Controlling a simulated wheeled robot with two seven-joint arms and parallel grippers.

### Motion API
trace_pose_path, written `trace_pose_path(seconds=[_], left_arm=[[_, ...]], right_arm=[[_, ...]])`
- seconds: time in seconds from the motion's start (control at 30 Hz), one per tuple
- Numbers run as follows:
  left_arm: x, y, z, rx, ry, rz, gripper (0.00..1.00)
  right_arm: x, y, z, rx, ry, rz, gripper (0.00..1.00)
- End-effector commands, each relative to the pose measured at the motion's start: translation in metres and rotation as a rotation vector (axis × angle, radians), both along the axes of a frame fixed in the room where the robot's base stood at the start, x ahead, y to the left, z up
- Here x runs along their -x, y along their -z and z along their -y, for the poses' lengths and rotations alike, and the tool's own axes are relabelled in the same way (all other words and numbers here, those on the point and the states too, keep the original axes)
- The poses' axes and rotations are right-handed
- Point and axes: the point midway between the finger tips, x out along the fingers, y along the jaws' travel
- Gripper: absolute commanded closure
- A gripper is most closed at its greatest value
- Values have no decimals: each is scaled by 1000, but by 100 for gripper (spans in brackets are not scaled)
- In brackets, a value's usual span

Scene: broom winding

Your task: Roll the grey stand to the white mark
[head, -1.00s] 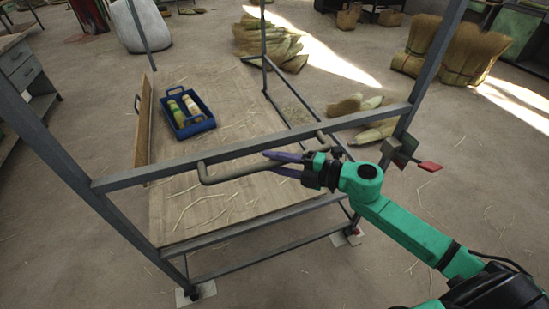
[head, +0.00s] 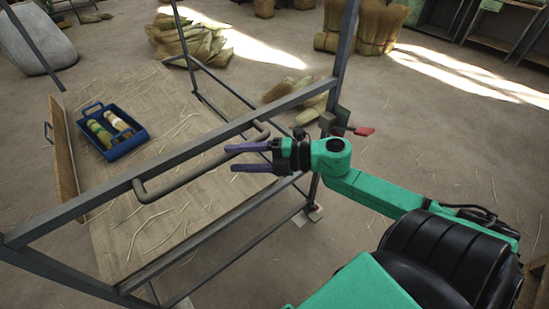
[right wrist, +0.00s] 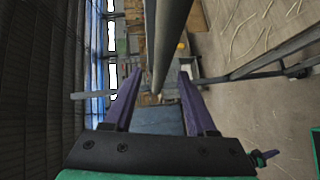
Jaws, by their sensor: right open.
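The grey stand (head: 60,263) is a metal frame with a wooden deck, at the left and middle of the head view. A bent grey handle (head: 178,183) sits on its near rail. My right gripper (head: 231,157) has two purple fingers spread at the handle's right part, which partly hides behind the upper finger. In the right wrist view, a grey bar (right wrist: 165,45) runs between the open fingers (right wrist: 160,75); I cannot tell whether they touch it. White patches lie at the stand's feet, one at the right foot (head: 314,214). My left gripper is out of view.
Broom bundles lie behind the stand (head: 190,38) and stand farther back (head: 370,25). A red pedal-like part (head: 364,131) juts from the right post. Right floor is clear.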

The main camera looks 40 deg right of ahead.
Motion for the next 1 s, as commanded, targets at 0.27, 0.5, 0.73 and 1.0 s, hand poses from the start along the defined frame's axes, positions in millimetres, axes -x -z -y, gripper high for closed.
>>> trace_pose_path(seconds=[0.27, 0.5, 0.73, 1.0], left_arm=[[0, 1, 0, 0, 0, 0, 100], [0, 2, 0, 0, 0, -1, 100], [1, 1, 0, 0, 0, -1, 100], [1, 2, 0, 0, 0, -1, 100]], right_arm=[[41, -6, 47, -2, 4, -6, 43], [55, -11, 62, 0, 1, -3, 43], [54, -11, 62, 0, 1, -3, 43], [50, -6, 70, -18, 33, -13, 43]])
